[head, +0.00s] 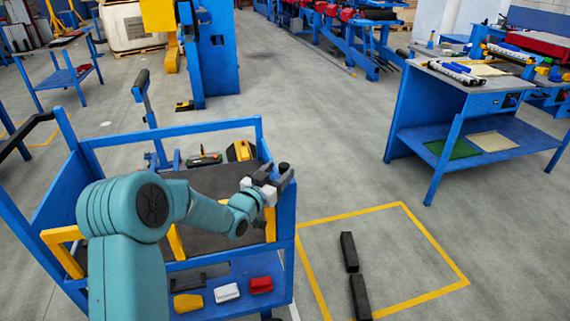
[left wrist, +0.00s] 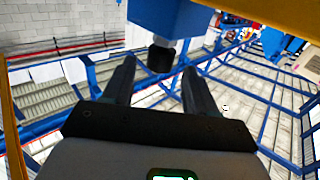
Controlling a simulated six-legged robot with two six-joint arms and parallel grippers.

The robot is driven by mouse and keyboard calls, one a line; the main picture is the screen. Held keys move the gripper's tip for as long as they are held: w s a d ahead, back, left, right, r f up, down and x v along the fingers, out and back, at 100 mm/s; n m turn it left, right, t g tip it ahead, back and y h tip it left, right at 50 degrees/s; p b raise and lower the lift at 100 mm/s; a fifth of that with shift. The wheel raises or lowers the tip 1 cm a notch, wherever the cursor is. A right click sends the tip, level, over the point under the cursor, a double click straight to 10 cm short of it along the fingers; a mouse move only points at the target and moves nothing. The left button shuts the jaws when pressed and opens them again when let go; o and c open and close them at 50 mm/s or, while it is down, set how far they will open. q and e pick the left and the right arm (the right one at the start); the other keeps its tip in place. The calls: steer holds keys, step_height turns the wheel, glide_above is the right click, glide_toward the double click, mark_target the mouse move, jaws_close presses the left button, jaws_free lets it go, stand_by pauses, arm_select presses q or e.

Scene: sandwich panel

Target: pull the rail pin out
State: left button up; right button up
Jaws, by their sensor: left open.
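The rail pin (left wrist: 161,56) shows in the left wrist view as a black knob on a short grey stem, coming out of a blue block (left wrist: 172,17). My left gripper (head: 272,178) is at the right corner of the blue cart (head: 286,215) in the head view. In the left wrist view its two dark fingers are spread, with the knob in line with the gap near the fingertips. I see no finger touching the knob. In the head view I cannot clearly tell the pin from the dark gripper parts. My right gripper is not in view.
The cart's lower shelf holds a yellow block (head: 188,303), a white block (head: 227,292) and a red block (head: 261,285). Two black bars (head: 349,252) lie on the floor inside a yellow outline. A blue workbench (head: 470,90) stands at the right, with open floor between.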

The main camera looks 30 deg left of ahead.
mark_target(284, 165)
arm_select(q)
steer(key=w, duration=0.3)
steer(key=shift+w+a, duration=0.1)
steer(key=shift+w, duration=0.1)
steer(key=shift+w+a, duration=0.1)
steer(key=shift+w, duration=0.1)
jaws_close()
steer(key=shift+r, duration=1.6)
jaws_free()
steer(key=shift+f, duration=0.1)
